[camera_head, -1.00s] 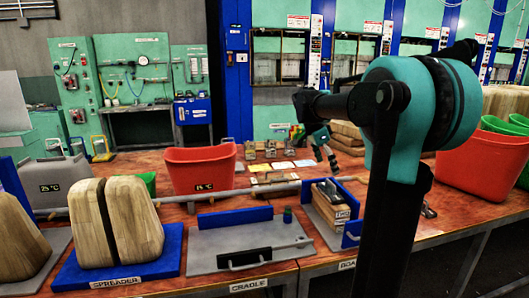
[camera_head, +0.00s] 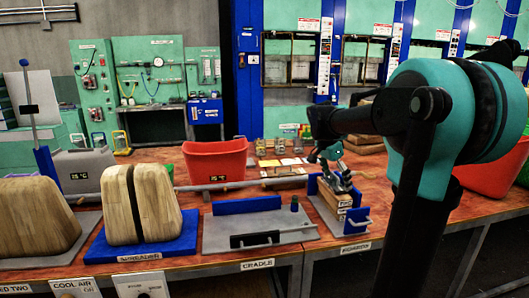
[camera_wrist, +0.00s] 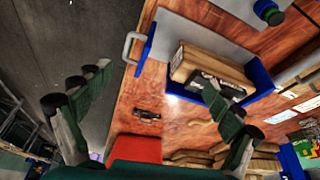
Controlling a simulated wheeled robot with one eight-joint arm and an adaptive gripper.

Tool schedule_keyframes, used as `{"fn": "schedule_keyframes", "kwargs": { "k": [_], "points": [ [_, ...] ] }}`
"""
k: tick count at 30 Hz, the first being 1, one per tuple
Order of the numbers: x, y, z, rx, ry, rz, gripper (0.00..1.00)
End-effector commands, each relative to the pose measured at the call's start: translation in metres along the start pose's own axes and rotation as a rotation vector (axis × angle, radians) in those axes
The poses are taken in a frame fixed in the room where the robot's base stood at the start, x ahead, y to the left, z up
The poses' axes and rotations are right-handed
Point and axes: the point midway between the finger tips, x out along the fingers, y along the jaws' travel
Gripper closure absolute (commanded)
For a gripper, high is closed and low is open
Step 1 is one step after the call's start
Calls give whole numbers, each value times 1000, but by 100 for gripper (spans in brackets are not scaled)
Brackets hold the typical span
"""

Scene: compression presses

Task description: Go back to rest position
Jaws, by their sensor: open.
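My gripper (camera_head: 338,174) is teal and black and shows in the head view at the right of the cradle, in line with a wooden block (camera_head: 332,203) with blue end pieces. In the wrist view my gripper (camera_wrist: 157,88) has its two fingers wide apart with nothing between them. The wooden block (camera_wrist: 205,70) appears beyond the right finger in the wrist view. Whether a finger touches it cannot be told. My arm reaches in from the right of the head view and hides part of the bench there.
A grey cradle plate (camera_head: 225,238) with a black handle lies at the bench front. Left of it stands a wooden spreader (camera_head: 140,205) on a blue base. A red bin (camera_head: 215,163) stands behind, and another red bin (camera_head: 488,178) at the right. A long grey rod (camera_head: 245,184) lies across the bench.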

Motion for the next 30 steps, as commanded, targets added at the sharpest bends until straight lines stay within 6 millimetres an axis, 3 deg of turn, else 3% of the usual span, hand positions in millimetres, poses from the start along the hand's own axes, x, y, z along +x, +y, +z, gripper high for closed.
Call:
{"fn": "schedule_keyframes", "kwargs": {
  "k": [11, 18, 22, 26, 30],
  "points": [
    [58, 56, 65, -369, -54, -126, 8],
    [122, 133, 150, -800, -43, -307, 8],
    [146, 167, 186, -981, -11, -386, 8],
    [158, 185, 205, -1080, 14, -429, 8],
    [160, 189, 209, -1105, 22, -439, 8]
  ]
}}
